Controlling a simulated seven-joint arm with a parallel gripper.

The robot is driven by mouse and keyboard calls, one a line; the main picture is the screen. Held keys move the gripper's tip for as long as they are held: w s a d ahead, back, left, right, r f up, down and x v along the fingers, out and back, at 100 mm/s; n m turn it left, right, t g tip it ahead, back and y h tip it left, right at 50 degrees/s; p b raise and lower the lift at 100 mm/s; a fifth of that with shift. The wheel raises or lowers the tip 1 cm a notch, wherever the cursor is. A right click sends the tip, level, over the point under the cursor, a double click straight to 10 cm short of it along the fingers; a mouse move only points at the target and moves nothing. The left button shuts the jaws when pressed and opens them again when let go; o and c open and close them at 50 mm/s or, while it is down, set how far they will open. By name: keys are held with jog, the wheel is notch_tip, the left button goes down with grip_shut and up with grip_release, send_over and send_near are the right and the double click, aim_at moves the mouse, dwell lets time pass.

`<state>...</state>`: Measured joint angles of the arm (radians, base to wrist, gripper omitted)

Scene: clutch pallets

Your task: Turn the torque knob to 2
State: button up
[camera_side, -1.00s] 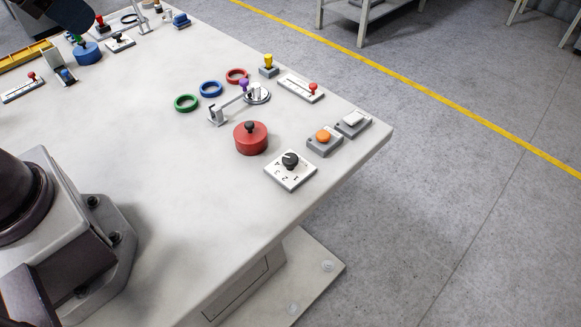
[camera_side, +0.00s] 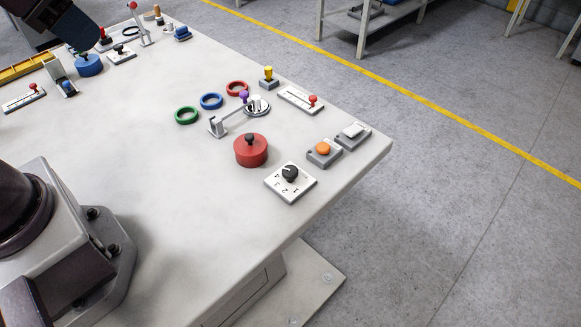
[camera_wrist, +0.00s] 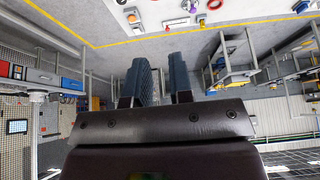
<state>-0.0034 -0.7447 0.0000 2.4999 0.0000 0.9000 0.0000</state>
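The torque knob is a black round knob (camera_side: 290,172) on a white square plate (camera_side: 291,188) near the front right edge of the table in the side view. Small dark marks lie along the plate's near side. The knob's exact setting is too small to read. My gripper (camera_wrist: 160,62) shows in the wrist view with two dark blue fingers apart and nothing between them. In the side view a dark part of my gripper shows at the top left, far from the torque knob. The rest of it is cut off by the frame.
A red round lid (camera_side: 250,150) with a black knob stands just behind the torque plate. A purple-knobbed lever (camera_side: 244,96) and coloured rings stand behind. The table left of the plate is clear.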

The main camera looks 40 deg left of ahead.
jog(key=o, duration=0.7)
jog(key=w+f, duration=0.1)
jog(key=f+g, duration=0.1)
jog(key=w+f+g, duration=0.1)
jog(key=shift+w+d+f+m+y, duration=0.3)
jog(key=shift+w+d, duration=0.05)
jog(key=shift+c, duration=0.2)
jog(key=m+g, duration=0.4)
jog(key=m, duration=1.8)
send_near(290, 170)
jog(key=f, duration=0.9)
jog(key=shift+s+a, duration=0.15)
jog(key=shift+a, duration=0.1)
jog(key=shift+c, duration=0.4)
jog(key=c, duration=0.8)
